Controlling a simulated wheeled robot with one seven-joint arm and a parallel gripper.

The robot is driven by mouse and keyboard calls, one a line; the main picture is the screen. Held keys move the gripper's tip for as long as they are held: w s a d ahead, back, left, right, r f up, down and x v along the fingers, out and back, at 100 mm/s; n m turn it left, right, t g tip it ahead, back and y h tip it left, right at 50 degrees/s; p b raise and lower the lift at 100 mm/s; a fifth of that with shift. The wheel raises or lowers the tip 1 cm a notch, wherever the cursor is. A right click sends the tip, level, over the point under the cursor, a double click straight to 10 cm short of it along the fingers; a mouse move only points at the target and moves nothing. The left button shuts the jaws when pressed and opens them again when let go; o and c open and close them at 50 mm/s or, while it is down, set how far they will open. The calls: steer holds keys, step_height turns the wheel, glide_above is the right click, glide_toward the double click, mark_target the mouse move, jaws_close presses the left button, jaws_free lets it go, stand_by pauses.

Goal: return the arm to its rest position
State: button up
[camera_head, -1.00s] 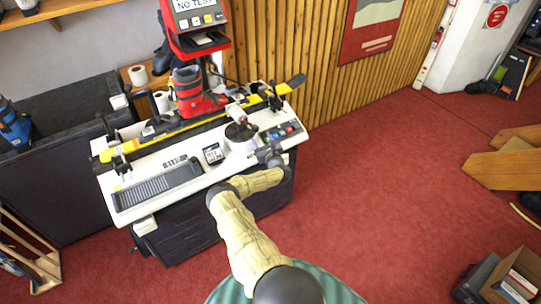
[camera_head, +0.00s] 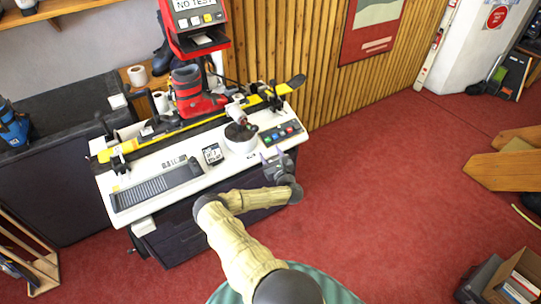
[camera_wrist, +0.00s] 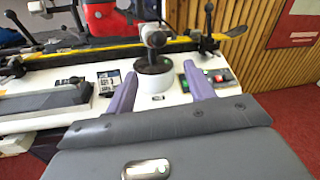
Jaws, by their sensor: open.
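My gripper (camera_head: 271,156) is at the front right edge of the white binding bench (camera_head: 130,207), in front of a round white device with a dark top (camera_head: 240,138). In the wrist view my gripper (camera_wrist: 160,92) shows two purple fingers spread apart with nothing between them. The round device (camera_wrist: 154,78) stands beyond the fingertips, and I see no contact with it. My arm reaches from the bottom of the head view up to the bench, bent at the elbow.
A red and black boot (camera_head: 188,92) and a yellow ski (camera_head: 150,139) are on the bench, below a red test unit (camera_head: 196,25). A control panel (camera_head: 281,132) is at the right. Red carpet (camera_head: 380,190) is open to the right. A cardboard box (camera_head: 515,280) is at lower right.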

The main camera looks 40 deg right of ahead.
stand_by(0.3)
steer(key=s+d+r+m+g+h, duration=0.1)
steer(key=d+r+m+h, duration=0.15)
steer(key=r+h, duration=0.2)
steer(key=s+d+r+m+h, duration=0.1)
steer(key=r+m+h, duration=0.2)
steer(key=r+h, duration=0.15)
steer(key=s+a+r+m+g+h+b, duration=0.15)
steer(key=s+r+m+g, duration=0.25)
steer(key=s+m+g, duration=0.55)
steer(key=s+r+m+g+h+b, duration=0.1)
steer(key=s+r+m+g+h, duration=0.15)
steer(key=s+m+g, duration=0.65)
steer(key=a+f+m+g+y+b, duration=0.2)
steer(key=a+f+m+g+y, duration=0.15)
steer(key=a+m+y, duration=1.1)
steer(key=w+a+r+n+t+y+b, duration=0.1)
steer(key=a+r+n+t+y, duration=0.1)
steer(key=a, duration=1.2)
steer(key=a+r+n+t+y, duration=0.2)
steer(key=a+t, duration=0.4)
steer(key=a, duration=0.8)
step_height(320, 180, up, 3)
steer(key=shift+w+a+f+t+y+b, duration=0.25)
steer(key=shift+w+t+y+b, duration=0.1)
steer(key=shift+t+y+b, duration=0.1)
